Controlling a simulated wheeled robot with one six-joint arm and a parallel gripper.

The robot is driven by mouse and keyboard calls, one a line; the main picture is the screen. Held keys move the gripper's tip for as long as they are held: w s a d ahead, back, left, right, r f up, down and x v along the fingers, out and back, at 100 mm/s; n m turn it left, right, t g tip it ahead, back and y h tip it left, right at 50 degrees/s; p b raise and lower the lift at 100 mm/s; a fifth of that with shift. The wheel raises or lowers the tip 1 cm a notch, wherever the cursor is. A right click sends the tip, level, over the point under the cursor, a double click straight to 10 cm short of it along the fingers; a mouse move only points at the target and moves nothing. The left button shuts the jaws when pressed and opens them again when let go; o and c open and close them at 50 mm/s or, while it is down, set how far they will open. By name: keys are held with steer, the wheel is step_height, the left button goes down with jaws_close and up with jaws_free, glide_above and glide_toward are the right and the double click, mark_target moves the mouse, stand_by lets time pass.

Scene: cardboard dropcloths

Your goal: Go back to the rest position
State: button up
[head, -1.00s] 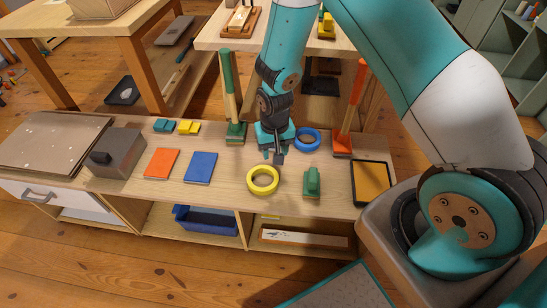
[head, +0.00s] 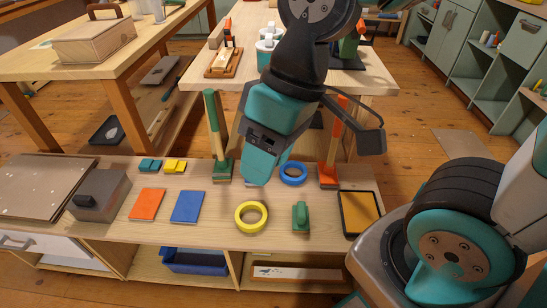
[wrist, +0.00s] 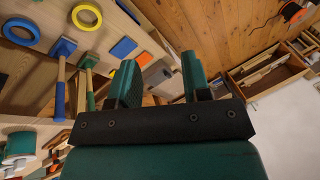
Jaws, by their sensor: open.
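My gripper (wrist: 160,82) is open in the wrist view, with its two green fingers apart and nothing between them. In the head view my arm is folded up above the low bench (head: 110,235); its teal end hangs over the back of the bench, and I cannot make out the fingertips there. The bench holds a yellow tape ring (head: 251,230), a blue tape ring (head: 293,182), a green block with a grip (head: 300,216), an orange pad (head: 147,204) and a blue pad (head: 187,206). None of these is in my gripper.
A green brush (head: 221,168) and a red brush (head: 328,175) stand upright near my arm. A grey box (head: 97,204) and a black-rimmed yellow tray (head: 345,226) sit on the bench. A higher table (head: 360,80) stands behind. Open wooden floor lies to its right.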

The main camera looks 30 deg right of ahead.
steer(key=shift+s+a+r+n, duration=0.1)
steer(key=shift+s+r+n, duration=0.1)
steer(key=shift+s, duration=0.3)
steer(key=shift+s+a+r+n, duration=0.1)
steer(key=shift+s+r+n, duration=0.1)
steer(key=shift+s, duration=0.3)
steer(key=shift+r, duration=0.1)
step_height(320, 180, up, 18)
steer(key=p, duration=1.7)
steer(key=shift+f+p, duration=0.2)
steer(key=shift+p, duration=0.2)
